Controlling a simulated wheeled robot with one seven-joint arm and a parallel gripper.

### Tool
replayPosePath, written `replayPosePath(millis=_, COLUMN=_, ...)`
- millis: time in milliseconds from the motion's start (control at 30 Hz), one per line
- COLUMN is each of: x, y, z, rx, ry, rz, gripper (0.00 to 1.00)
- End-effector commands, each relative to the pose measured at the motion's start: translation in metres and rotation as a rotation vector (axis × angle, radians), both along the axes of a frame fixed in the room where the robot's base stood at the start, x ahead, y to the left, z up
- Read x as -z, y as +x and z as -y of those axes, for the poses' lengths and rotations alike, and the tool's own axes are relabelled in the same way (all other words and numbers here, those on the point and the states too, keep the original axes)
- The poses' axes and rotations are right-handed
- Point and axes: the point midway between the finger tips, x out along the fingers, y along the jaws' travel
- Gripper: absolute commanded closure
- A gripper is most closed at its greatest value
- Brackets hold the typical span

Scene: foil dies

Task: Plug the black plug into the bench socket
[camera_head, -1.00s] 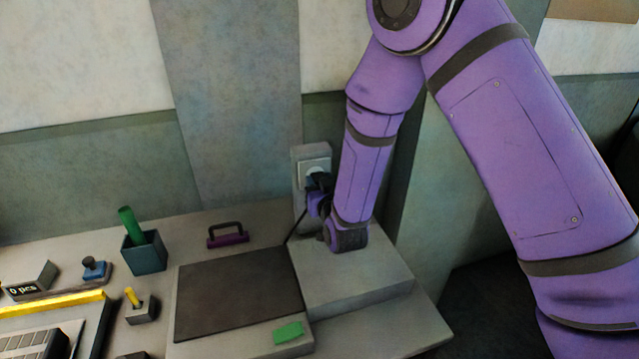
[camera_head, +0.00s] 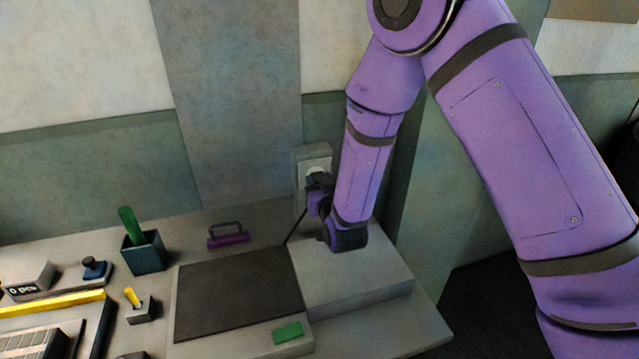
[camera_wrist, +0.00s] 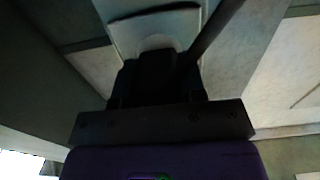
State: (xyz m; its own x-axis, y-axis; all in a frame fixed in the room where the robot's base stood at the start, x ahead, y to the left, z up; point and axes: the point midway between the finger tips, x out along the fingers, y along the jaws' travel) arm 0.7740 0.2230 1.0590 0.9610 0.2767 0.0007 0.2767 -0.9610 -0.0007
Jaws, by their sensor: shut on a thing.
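The bench socket is a pale round face (camera_head: 313,164) on a grey upright post at the back of the bench. In the wrist view its pale housing (camera_wrist: 140,32) fills the top middle. My gripper (camera_head: 318,184) is right in front of the socket and is shut on the black plug (camera_wrist: 152,75). The plug points at the socket face, and its front edge overlaps the pale round recess in the wrist view. Its pins are hidden, so I cannot tell if they are in the holes. A dark cord (camera_head: 296,226) runs down from the plug.
A grey raised block (camera_head: 350,285) lies below my wrist. A teal cup (camera_head: 145,254) stands farther left. The wall is close behind the socket.

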Motion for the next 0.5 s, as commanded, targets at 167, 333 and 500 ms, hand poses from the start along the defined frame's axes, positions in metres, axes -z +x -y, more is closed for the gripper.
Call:
replayPosePath(millis=167, x=0.0001, y=0.0027, z=-0.0007, rx=0.000, ry=0.000, rz=0.000, gripper=0.83)
replayPosePath(millis=333, x=0.0001, y=0.0057, z=-0.0016, rx=0.000, ry=0.000, rz=0.000, gripper=0.83)
replayPosePath(millis=500, x=0.0000, y=0.0085, z=-0.0023, rx=0.000, ry=0.000, rz=0.000, gripper=0.83)
